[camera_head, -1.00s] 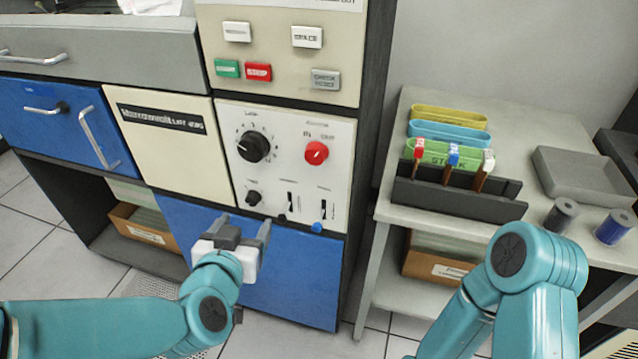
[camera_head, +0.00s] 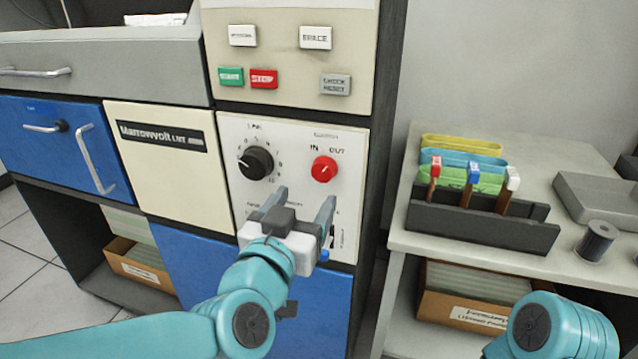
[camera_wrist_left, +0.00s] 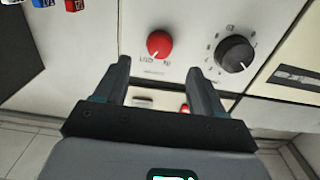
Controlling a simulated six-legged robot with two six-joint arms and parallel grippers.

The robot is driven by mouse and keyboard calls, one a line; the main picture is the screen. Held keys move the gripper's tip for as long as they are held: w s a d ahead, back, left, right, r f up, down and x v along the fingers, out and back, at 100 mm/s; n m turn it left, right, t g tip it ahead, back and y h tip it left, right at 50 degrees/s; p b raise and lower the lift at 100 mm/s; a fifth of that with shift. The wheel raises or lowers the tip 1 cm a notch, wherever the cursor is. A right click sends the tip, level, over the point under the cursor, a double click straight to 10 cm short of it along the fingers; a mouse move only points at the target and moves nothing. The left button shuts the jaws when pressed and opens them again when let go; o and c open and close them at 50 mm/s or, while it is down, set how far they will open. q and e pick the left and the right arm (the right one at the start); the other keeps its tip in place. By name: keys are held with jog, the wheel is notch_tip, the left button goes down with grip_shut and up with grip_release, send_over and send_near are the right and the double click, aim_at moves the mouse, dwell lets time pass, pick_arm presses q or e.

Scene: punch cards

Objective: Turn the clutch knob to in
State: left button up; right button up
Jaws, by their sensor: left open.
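The red clutch knob (camera_head: 324,169) is on the cream control panel, under the labels IN and OUT. It also shows in the left wrist view (camera_wrist_left: 159,44), where a light mark on it seems to lean toward the OUT side. My left gripper (camera_head: 306,200) is open, with its fingers pointing at the panel just below the knob. In the left wrist view the fingers (camera_wrist_left: 160,68) are spread with nothing between them, and the knob lies beyond their tips. My right gripper is out of view; only part of the right arm shows at the lower right.
A black dial (camera_head: 255,163) sits left of the red knob. Small switches below are partly hidden by my left gripper. Buttons, including a red one (camera_head: 264,79), are above. To the right, a table (camera_head: 425,235) bears a dark rack (camera_head: 480,228) and a dark spool (camera_head: 596,241).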

aim_at(321, 175)
pick_arm(q)
jog(key=x, duration=0.8)
jog(key=shift+b, duration=0.3)
jog(key=c, duration=1.1)
